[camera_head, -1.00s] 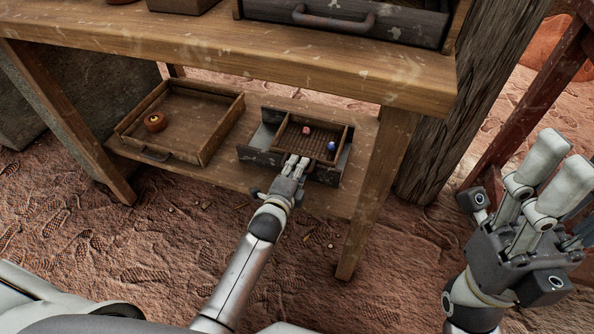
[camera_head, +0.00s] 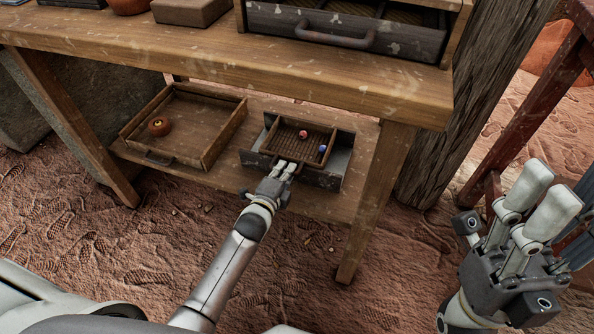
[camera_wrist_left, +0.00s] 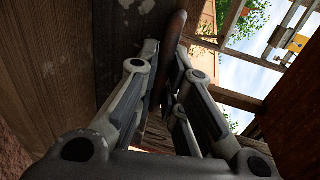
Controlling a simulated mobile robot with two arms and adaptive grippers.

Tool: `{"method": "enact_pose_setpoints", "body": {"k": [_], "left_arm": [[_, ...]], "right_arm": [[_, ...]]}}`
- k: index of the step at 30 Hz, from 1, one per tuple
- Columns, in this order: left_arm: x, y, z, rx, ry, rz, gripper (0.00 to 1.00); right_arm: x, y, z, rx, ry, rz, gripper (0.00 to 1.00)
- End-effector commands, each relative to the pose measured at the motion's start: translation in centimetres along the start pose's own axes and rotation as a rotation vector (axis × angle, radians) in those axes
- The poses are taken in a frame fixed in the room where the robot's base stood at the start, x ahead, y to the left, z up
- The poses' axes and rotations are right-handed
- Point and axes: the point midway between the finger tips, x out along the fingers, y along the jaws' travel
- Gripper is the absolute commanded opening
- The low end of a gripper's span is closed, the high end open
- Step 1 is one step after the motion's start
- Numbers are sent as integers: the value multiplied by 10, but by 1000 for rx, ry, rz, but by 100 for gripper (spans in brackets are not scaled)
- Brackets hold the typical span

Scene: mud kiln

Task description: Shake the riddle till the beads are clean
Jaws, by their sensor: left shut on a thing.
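The riddle (camera_head: 293,136) is a small brown wooden frame with a ribbed mesh bottom, inside a dark worn box (camera_head: 337,171) on the lower shelf. A red bead (camera_head: 303,134) and a blue bead (camera_head: 323,149) lie in it, apart from each other. In the left wrist view the fingers close around a dark brown handle (camera_wrist_left: 176,38). My right gripper (camera_head: 541,204) is empty and looks open, off to the right.
A shallow wooden tray (camera_head: 213,150) with a round orange-brown bead (camera_head: 159,127) stands left of the box. The tabletop (camera_head: 200,62) overhangs the shelf, and a table leg (camera_head: 376,200) stands close on the right. Small bits lie on the earth floor (camera_head: 160,240).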

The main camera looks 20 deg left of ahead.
Motion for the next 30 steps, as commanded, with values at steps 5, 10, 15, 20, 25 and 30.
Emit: {"method": "enact_pose_setpoints", "body": {"k": [5, 10, 15, 20, 25, 30], "left_arm": [[-1, -2, 34, 4, -1, 3, 0], [0, 0, 44, 0, -1, 3, 0], [0, 0, 45, 0, -4, 3, 0], [0, 0, 46, 0, -5, 2, 20], [0, 0, 45, 0, -3, 2, 32], [0, 0, 44, 0, -2, 1, 32]], "right_arm": [[9, 0, -4, 2, -8, 4, 46], [9, 0, -4, 2, -9, 4, 46], [9, 0, -4, 2, -9, 4, 46], [9, 0, -4, 2, -9, 4, 46], [9, -1, -4, 3, -9, 4, 46], [9, 0, -4, 3, -8, 4, 46]]}}
